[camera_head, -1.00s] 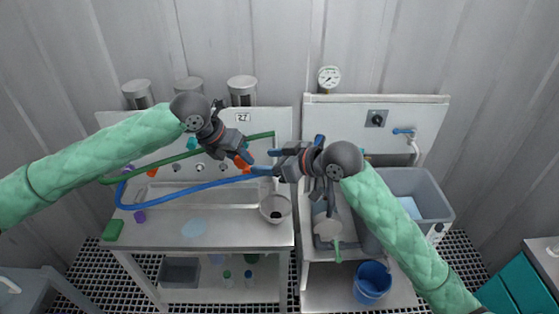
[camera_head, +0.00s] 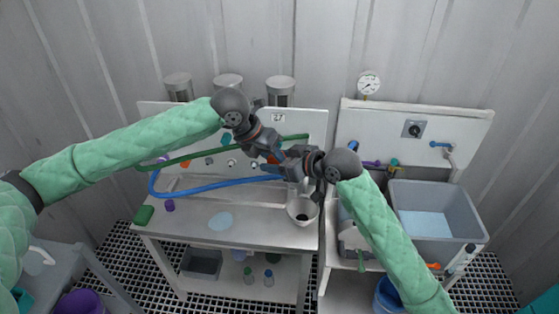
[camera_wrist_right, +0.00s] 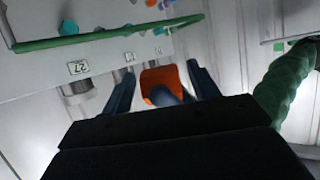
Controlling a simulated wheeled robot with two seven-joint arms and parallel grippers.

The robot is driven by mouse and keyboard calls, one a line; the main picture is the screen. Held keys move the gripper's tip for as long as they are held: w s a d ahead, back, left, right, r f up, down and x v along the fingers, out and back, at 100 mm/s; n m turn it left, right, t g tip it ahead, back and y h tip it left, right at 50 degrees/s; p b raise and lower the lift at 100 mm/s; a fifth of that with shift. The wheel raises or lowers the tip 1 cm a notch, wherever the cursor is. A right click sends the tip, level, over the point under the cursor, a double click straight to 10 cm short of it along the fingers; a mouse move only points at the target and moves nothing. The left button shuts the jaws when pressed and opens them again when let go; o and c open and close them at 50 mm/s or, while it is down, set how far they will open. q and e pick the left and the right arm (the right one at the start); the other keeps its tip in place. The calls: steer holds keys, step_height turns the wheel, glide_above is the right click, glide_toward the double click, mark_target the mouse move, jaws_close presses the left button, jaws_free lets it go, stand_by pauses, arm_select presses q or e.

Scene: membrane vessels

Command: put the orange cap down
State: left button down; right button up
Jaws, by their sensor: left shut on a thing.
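The orange cap (camera_head: 271,158) is at the tips of my left gripper (camera_head: 272,154), which is shut on it above the back of the left bench. My right gripper (camera_head: 264,166) is close beside it, coming from the right. In the right wrist view the orange cap (camera_wrist_right: 160,80) shows between the two spread dark blue fingers of my right gripper (camera_wrist_right: 162,85). A blue piece covers part of the cap there; I cannot tell what it is. Whether the right fingers touch the cap is unclear.
A grey basin (camera_head: 455,205) is at right. The bench front has bare room.

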steer(key=c, duration=0.9)
arm_select(q)
steer(key=c, duration=0.9)
jaws_free()
arm_select(e)
steer(key=shift+c, duration=0.2)
